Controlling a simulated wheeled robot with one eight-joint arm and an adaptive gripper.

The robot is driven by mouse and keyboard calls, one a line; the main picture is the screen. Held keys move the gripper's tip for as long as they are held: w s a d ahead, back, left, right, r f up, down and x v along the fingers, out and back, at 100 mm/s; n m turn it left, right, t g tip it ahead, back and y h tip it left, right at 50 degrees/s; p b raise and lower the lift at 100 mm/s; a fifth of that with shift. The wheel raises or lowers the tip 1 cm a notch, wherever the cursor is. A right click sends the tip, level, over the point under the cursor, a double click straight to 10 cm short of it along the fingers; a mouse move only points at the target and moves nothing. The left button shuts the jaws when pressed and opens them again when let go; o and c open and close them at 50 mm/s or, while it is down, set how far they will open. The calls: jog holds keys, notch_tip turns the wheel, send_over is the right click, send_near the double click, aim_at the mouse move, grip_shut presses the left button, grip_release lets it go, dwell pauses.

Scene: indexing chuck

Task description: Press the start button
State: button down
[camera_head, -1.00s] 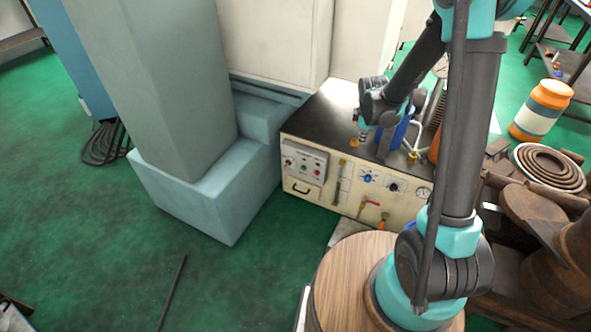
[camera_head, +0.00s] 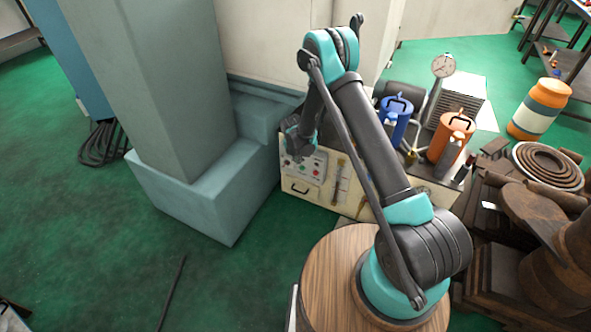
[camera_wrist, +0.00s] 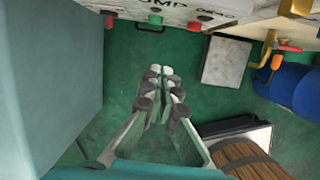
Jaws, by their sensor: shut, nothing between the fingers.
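A pale control panel (camera_head: 305,166) with small lights and buttons is on the front of the cream bench. In the wrist view, a green button (camera_wrist: 155,20) and a red button (camera_wrist: 205,17) show along the top edge. Their labels are not readable, so I cannot tell for certain which is the start button. My gripper (camera_wrist: 160,72) is shut and empty, its fingertips below the green button in the picture with floor visible between. In the head view, my arm's end is in front of the panel's upper left, hiding part of it, and the fingertips cannot be made out.
A grey-blue column base (camera_head: 206,188) stands close on the left of the bench. A blue can (camera_head: 395,122) and an orange can (camera_head: 452,138) stand on the bench top. Rusty parts (camera_head: 550,215) are heaped at the right. Green floor (camera_head: 110,240) is open at the left.

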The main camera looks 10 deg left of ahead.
aim_at(302, 168)
jog(key=shift+s+a+f+n, duration=0.1)
jog(key=shift+a+f+n, duration=0.4)
jog(key=shift+a+f, duration=0.4)
jog(key=shift+d+f, duration=0.1)
jog(key=w+d+f, duration=0.2)
jog(key=w+f, duration=0.4)
jog(key=f, duration=0.3)
jog(key=shift+f, duration=0.25)
